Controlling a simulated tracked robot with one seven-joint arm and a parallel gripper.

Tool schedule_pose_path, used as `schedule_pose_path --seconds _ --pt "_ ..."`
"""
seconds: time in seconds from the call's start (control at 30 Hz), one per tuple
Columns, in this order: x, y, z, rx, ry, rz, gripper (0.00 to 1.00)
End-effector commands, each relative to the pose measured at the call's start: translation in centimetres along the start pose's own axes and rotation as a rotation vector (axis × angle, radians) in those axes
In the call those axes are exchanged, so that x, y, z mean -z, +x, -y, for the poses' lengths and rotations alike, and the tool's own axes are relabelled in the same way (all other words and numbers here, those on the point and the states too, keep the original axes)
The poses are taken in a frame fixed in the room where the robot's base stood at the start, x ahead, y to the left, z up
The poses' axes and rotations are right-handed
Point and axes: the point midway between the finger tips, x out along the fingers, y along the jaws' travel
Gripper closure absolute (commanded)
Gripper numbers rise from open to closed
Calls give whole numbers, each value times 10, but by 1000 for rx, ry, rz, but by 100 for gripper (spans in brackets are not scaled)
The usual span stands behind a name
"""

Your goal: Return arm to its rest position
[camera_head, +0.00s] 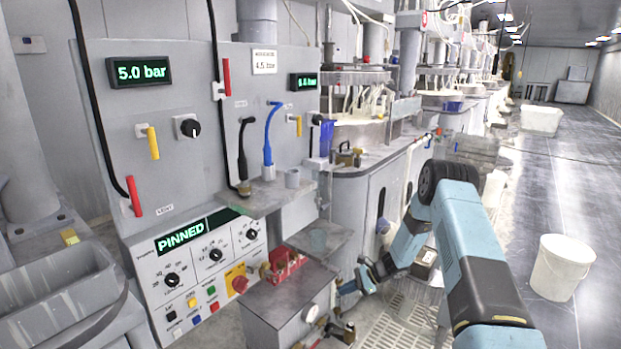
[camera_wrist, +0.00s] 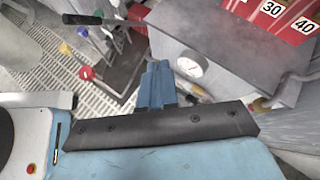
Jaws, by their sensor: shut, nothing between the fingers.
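My arm comes in from the lower right in the head view and folds down towards the left. My gripper (camera_head: 367,275) is at its end, low beside the grey box with the gauge (camera_head: 290,300). In the wrist view my gripper (camera_wrist: 154,72) shows as blue fingers close together in the middle, shut and empty. The grey box (camera_wrist: 225,45) lies just beyond and to the right of the fingers, with a round white gauge (camera_wrist: 191,64) on its face. I cannot tell the exact gap between fingers and box.
The control panel (camera_head: 185,130) reads "5.0 bar" and "PINNED". A red block (camera_head: 284,265) sits on the box. Pipes and valves (camera_head: 340,332) stick out below it. A white bucket (camera_head: 561,267) stands on the open floor at right. A grey bin (camera_head: 60,290) is at left.

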Motion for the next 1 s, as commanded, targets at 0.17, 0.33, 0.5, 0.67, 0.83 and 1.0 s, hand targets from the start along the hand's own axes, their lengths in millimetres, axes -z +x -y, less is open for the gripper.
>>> schedule_pose_path --seconds 0.17,0.33,0.5,0.67,0.83,1.0 --pt "-55 -40 7 -38 -133 -52 100" --pt "-104 -76 6 -72 -253 -104 100" --pt "-150 -111 0 -108 -369 -159 100" --pt "-193 -142 -12 -140 -477 -212 100" --pt "-236 -174 -29 -172 -587 -272 100" --pt "-275 -204 -50 -205 -694 -334 100"
